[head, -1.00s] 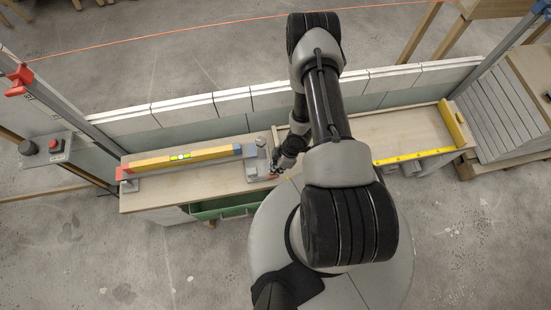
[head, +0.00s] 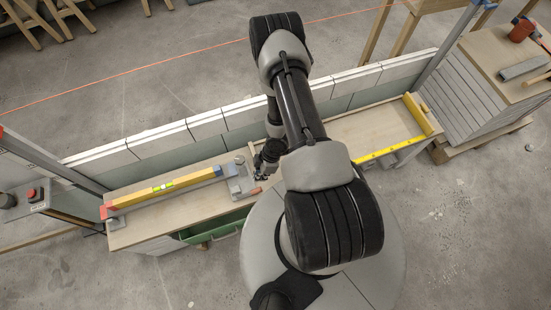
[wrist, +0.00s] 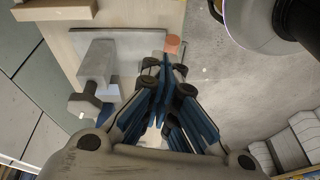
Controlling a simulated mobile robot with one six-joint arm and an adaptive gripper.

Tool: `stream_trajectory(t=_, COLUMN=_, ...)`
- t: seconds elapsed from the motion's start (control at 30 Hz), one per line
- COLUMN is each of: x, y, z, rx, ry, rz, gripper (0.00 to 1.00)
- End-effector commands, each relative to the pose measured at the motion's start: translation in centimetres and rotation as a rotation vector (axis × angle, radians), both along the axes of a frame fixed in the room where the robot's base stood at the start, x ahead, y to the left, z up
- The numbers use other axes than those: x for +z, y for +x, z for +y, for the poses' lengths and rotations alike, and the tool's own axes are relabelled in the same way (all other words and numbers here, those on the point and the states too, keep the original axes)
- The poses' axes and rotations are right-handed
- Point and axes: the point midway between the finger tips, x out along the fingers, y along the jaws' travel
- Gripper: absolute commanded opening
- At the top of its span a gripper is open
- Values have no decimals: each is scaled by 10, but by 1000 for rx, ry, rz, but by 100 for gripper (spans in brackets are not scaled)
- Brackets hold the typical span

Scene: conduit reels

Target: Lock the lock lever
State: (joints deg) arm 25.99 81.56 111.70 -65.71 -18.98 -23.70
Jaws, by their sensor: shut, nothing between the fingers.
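A grey metal fixture (head: 240,188) sits on the wooden bench top, at the right end of the yellow level. A small orange-red tip (head: 256,190), which looks like the lock lever's end, sticks out at its near right corner. In the wrist view the orange tip (wrist: 172,44) is just beyond my fingers, beside the fixture's grey plate (wrist: 130,43). My gripper (head: 261,174) is shut and empty, just to the right of the fixture. In the wrist view its blue-padded fingers (wrist: 165,68) point towards the tip. I cannot tell whether they touch it. The lever's body is mostly hidden.
A yellow level (head: 170,186) lies along the bench, left of the fixture. A low block wall (head: 160,140) runs behind the bench. A green open drawer (head: 215,229) juts out below its front edge. A yellow square (head: 420,115) lies on the right.

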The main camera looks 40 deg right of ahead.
Motion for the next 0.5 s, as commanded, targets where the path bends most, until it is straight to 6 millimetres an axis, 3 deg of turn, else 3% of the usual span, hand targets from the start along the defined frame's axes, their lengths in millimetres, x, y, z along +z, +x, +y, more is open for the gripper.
stream_trajectory(t=0.23, x=26, y=-12, z=-45, rx=-3, ry=1, rz=0, gripper=0)
stream_trajectory(t=0.5, x=34, y=-18, z=-63, rx=0, ry=1, rz=0, gripper=0)
